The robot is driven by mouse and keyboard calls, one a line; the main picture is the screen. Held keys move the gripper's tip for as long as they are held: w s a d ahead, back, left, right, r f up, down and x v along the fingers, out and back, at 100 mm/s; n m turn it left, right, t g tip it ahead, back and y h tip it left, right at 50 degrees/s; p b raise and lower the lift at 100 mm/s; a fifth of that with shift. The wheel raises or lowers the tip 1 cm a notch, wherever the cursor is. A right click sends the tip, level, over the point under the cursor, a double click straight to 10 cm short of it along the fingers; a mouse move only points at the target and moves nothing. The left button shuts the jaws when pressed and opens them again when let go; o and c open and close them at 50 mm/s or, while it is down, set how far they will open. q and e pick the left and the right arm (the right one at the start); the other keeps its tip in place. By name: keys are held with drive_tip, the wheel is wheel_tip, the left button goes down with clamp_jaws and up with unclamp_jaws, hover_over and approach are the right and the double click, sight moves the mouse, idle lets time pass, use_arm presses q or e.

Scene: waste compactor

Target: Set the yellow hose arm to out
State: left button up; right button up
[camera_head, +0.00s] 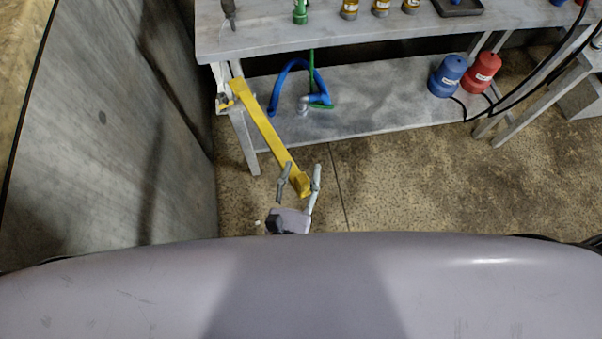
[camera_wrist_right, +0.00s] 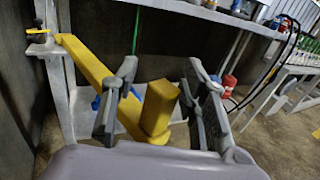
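The yellow hose arm (camera_head: 264,128) is joined to the left front leg of the grey workbench. It slants down and outward from the bench towards me over the floor. Its free end carries a short upright yellow block, clear in the right wrist view (camera_wrist_right: 160,108). My right gripper (camera_head: 301,170) is at this free end, with its fingers apart. In the right wrist view the fingers (camera_wrist_right: 162,72) stand on either side of the block, with a visible gap on the left side. My left gripper is not in view.
The workbench (camera_head: 330,38) holds small bottles and a black tray. Its lower shelf (camera_head: 385,100) carries a blue hose (camera_head: 278,88) and blue (camera_head: 447,76) and red (camera_head: 481,72) containers. A grey wall panel (camera_head: 120,130) stands close on the left.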

drive_tip(key=shift+s+d, duration=0.15)
drive_tip(key=shift+r, duration=0.15)
wheel_tip(320, 180, up, 10)
drive_tip(key=shift+f, duration=0.15)
idle(0.3)
